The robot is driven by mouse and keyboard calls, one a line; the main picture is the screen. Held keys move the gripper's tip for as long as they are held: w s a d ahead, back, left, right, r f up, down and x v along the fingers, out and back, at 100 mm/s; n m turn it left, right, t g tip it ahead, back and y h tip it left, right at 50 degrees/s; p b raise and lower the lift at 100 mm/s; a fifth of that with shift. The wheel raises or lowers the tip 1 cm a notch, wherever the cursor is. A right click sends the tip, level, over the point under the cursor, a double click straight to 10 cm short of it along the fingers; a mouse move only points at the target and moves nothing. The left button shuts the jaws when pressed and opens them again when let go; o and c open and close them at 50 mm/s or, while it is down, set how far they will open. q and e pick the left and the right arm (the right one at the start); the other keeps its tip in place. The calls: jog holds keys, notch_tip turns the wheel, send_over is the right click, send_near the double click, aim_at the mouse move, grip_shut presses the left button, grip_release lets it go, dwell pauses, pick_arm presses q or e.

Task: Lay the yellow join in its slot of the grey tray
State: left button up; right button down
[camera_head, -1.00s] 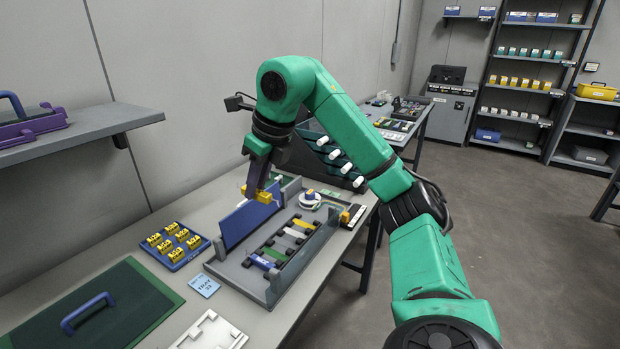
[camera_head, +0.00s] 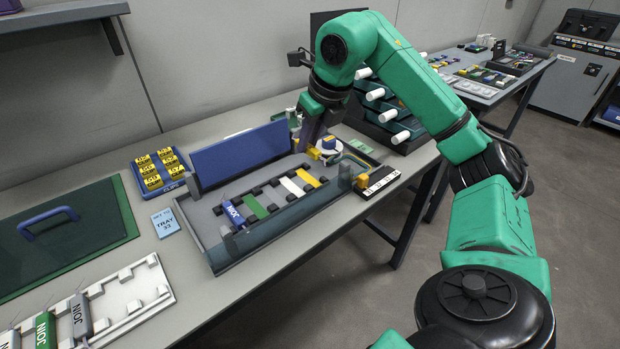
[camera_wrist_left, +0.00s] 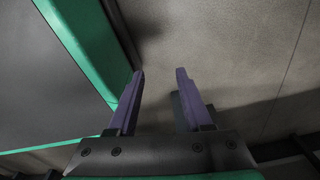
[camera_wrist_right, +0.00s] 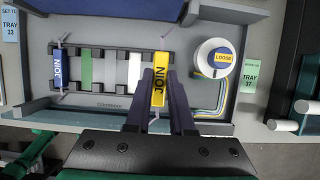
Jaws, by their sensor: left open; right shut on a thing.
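My right gripper (camera_head: 318,143) is shut on the yellow join (camera_wrist_right: 158,90), labelled JOIN, which shows between its fingers in the right wrist view. The yellow join (camera_head: 313,153) is partly hidden by the fingers in the head view. It appears above the right end of the grey tray (camera_head: 213,240), near the yellow strip (camera_head: 308,178); its exact height I cannot tell. A blue join (camera_head: 232,214) lies in the tray's left slot. Green (camera_head: 255,207) and white (camera_head: 291,187) strips show between. My left gripper (camera_wrist_left: 160,75) is open and empty.
A raised blue panel (camera_head: 240,155) stands along the tray's back. A blue tray of yellow clips (camera_head: 175,184) is at left. A white holder with several joins (camera_head: 125,305) is at lower left.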

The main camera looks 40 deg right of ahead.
aim_at(305, 176)
notch_tip(305, 176, down, 7)
jog(key=shift+r+b, duration=0.15)
jog(key=shift+b, duration=0.9)
jog(key=shift+f, duration=0.25)
jog(key=shift+r, duration=0.1)
pick_arm(q)
jog(key=w+d+r, duration=0.1)
jog(key=w, duration=0.5)
jog(key=shift+w+d+r, duration=0.15)
jog(key=shift+d+r, duration=0.1)
jog(key=shift+d, duration=0.05)
pick_arm(e)
jog(key=c, duration=0.8)
grip_release()
pick_arm(q)
jog(key=shift+w+r, duration=0.1)
jog(key=shift+w, duration=0.05)
